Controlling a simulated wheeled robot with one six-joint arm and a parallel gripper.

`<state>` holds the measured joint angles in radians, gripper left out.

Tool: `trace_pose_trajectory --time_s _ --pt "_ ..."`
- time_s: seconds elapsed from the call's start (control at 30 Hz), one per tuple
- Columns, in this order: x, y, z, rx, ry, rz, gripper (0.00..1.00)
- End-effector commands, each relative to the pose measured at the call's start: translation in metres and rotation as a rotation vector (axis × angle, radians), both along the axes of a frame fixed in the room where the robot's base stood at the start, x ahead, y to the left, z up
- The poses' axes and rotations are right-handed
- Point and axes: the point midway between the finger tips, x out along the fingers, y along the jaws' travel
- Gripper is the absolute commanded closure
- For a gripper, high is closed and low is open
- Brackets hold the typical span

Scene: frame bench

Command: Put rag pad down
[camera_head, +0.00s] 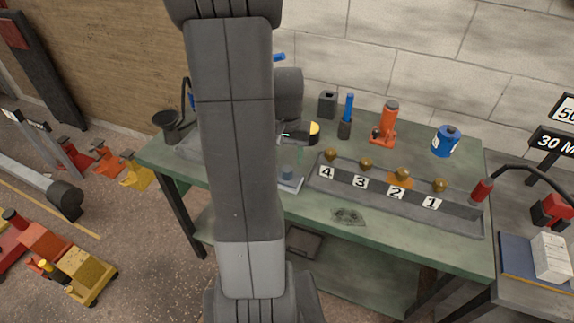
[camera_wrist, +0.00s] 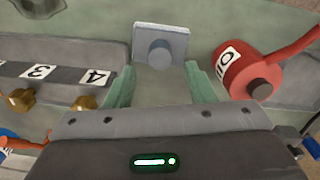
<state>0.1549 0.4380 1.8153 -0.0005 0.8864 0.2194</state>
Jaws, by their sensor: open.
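I take the rag pad to be the flat grey square plate with a round blue-grey knob on top. In the head view the rag pad (camera_head: 293,184) lies on the green bench (camera_head: 420,246), left of the numbered rail, partly hidden by my arm. In the wrist view the rag pad (camera_wrist: 177,36) is between and just beyond my fingertips, its knob not touched by either finger. My gripper (camera_wrist: 160,67) is open and empty, a green finger on each side. In the head view my gripper (camera_head: 298,155) is just above the pad, mostly behind my arm.
A red oil can (camera_wrist: 232,73) is close to the right finger in the wrist view. The numbered rail (camera_head: 455,218) with brass knobs runs right of the pad. A dark patch (camera_head: 348,216) marks the bench front. An orange jack (camera_head: 387,125) and blue canister (camera_head: 447,141) stand behind.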

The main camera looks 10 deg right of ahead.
Motion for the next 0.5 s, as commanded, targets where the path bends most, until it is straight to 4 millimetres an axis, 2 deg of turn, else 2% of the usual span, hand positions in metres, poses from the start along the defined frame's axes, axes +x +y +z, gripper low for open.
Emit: trace_pose_trajectory --time_s 0.1,0.23,0.5 --pt "0.001 0.000 0.027 -0.001 -0.005 0.000 0.50" --pt "0.001 0.000 0.048 0.000 -0.003 0.000 0.50" --pt "0.000 0.000 0.064 0.000 0.000 0.000 0.50"
